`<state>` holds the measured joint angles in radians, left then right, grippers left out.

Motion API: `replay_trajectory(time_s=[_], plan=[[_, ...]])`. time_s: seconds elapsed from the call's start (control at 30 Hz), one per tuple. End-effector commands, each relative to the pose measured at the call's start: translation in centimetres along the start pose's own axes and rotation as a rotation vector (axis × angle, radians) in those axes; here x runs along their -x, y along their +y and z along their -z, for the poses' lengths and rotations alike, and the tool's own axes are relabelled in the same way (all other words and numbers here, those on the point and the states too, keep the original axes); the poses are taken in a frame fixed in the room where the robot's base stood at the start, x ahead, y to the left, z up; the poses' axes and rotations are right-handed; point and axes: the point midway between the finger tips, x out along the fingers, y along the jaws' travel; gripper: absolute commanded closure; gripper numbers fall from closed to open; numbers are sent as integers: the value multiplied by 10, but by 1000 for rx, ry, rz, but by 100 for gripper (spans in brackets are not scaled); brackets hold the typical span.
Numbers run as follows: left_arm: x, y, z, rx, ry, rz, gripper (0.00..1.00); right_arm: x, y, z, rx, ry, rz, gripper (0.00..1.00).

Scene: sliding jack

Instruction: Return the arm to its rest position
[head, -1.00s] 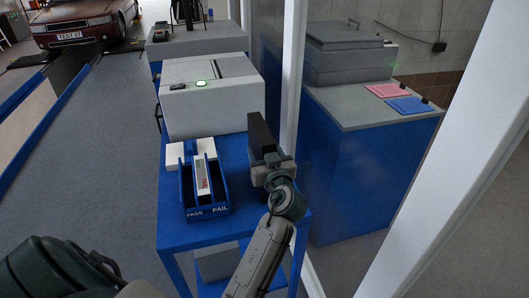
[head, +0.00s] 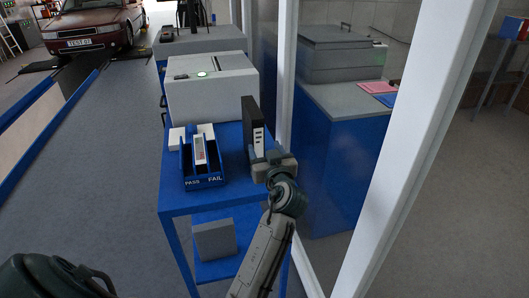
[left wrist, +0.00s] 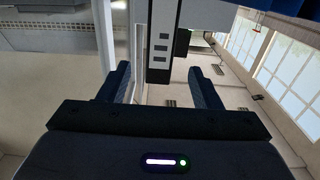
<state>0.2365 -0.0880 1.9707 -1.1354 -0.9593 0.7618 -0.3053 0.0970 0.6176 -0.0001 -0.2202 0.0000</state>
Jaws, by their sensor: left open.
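My left arm comes up from the bottom of the head view. My right gripper is not in view.
A blue PASS/FAIL holder (head: 203,170) with white pieces stands on the table, before a grey-white machine (head: 210,90). A white post (head: 410,150) and a blue cabinet (head: 335,165) are to the right. A grey box (head: 214,239) is on the lower shelf.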

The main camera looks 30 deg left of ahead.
Motion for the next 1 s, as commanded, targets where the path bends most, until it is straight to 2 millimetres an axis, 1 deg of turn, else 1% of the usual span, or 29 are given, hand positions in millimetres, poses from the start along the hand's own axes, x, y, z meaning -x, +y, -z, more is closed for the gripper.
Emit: replay_trajectory(time_s=[0.23,0.37,0.47,0.57,0.67,0.7,0.77,0.8,0.87,0.9,1.0], plan=[[0,0,0,0,0,0,42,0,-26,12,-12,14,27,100],[0,0,0,0,0,0,42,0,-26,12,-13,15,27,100],[3,-5,-8,-11,-22,-2,42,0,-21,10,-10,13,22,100],[13,-20,-37,-46,-101,-15,42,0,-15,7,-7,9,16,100],[35,-46,-83,-112,-242,-50,42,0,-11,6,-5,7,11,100],[48,-58,-103,-146,-311,-73,42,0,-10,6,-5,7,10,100],[70,-76,-133,-200,-418,-116,42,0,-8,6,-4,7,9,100],[86,-88,-150,-239,-487,-149,42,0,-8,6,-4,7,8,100],[112,-105,-173,-298,-589,-205,42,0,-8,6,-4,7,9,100],[129,-115,-186,-332,-650,-244,42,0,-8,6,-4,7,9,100],[166,-135,-208,-407,-774,-336,42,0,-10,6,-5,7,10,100]])
